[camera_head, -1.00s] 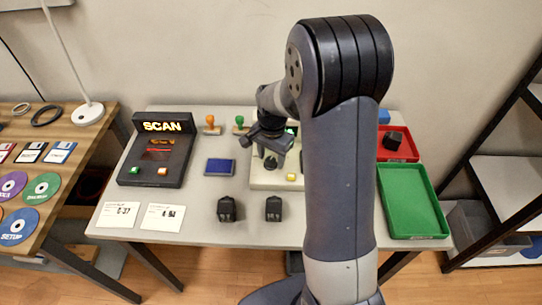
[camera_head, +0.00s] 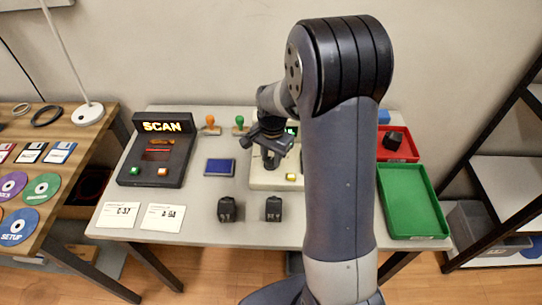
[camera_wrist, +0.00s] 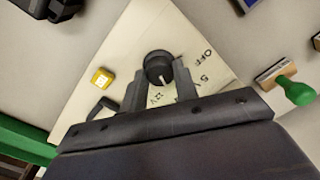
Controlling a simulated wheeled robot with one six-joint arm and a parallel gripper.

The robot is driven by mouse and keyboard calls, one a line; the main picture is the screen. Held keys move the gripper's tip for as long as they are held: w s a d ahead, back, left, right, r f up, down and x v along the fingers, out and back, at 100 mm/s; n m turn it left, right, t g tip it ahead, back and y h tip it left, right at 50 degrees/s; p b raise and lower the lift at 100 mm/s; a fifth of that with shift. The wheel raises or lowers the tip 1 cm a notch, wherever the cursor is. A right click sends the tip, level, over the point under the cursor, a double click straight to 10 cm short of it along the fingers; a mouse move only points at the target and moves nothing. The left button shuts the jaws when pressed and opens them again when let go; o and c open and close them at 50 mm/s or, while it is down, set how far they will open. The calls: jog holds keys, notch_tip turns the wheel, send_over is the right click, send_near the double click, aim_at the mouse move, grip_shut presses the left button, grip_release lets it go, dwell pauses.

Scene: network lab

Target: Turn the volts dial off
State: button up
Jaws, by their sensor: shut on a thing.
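The volts dial (camera_wrist: 158,68) is a round black knob with a white pointer line, on a cream panel (camera_wrist: 115,65). The panel shows the printed marks OFF, 5V and 12V in the wrist view. The pointer line faces the lower side of the knob, toward the area between 12V and 5V. My gripper (camera_wrist: 159,76) is shut on the dial, one finger on each side. In the head view my gripper (camera_head: 270,153) is over the panel (camera_head: 262,182), and my arm hides the panel's right part.
A yellow button (camera_wrist: 102,78) is on the panel beside the dial. A green-handled stamp (camera_wrist: 295,90) stands nearby. The scan box (camera_head: 158,160) and a blue pad (camera_head: 220,168) are to the left. Red (camera_head: 408,153) and green (camera_head: 390,210) trays are at the right.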

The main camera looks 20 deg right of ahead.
jog(key=shift+n, duration=0.3)
jog(key=n, duration=0.3)
jog(key=shift+n, duration=0.4)
jog(key=n, duration=0.4)
jog(key=shift+n, duration=0.3)
jog(key=n, duration=0.4)
jog(key=shift+w+g, duration=0.1)
jog(key=shift+g, duration=0.2)
jog(key=shift+n, duration=2.2)
jog(key=o, duration=1)
jog(key=shift+c, duration=0.2)
